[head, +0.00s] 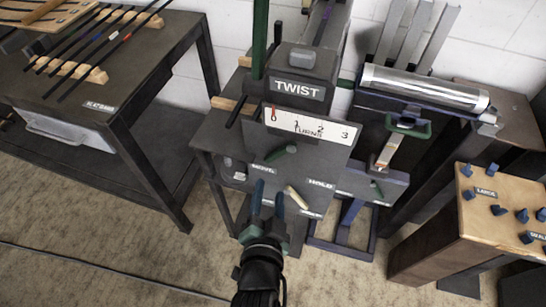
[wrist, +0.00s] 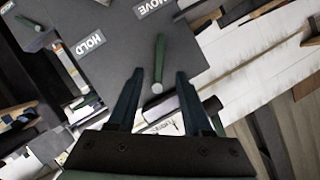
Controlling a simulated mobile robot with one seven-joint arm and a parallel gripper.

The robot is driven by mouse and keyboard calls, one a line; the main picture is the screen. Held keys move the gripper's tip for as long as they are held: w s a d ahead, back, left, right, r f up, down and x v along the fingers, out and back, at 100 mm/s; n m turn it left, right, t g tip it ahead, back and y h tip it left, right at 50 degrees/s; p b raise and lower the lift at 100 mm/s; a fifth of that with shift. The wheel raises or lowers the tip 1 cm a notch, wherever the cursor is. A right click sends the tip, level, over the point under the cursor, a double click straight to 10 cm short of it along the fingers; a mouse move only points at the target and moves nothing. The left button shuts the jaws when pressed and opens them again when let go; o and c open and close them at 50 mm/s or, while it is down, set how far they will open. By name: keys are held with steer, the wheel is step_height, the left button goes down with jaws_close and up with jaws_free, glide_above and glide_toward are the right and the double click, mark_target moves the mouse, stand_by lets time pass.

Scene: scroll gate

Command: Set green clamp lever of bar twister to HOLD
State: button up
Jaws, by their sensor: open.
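The bar twister (head: 298,88) stands ahead, with a dark front panel. Its green clamp lever (head: 281,153) sits on the panel, one end pointing toward the MOVE label (head: 263,168). The HOLD label (head: 320,184) is to the lower right, away from the lever. In the wrist view the green lever (wrist: 159,60) shows beyond my fingertips, with a pale round near end; the HOLD label (wrist: 91,43) is to its left. My gripper (head: 268,188) is open and empty, below the lever in the head view. I see no contact.
A cream-coloured handle (head: 297,198) sticks out just right of my gripper. A numbered scale plate (head: 310,127) is above the lever. A bench with dark bars (head: 120,50) stands left. A roller machine (head: 425,86) and a wooden stand with blue knobs (head: 500,205) are right.

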mark_target(273, 159)
steer(key=x, duration=1.1)
jaws_close()
stand_by(1.2)
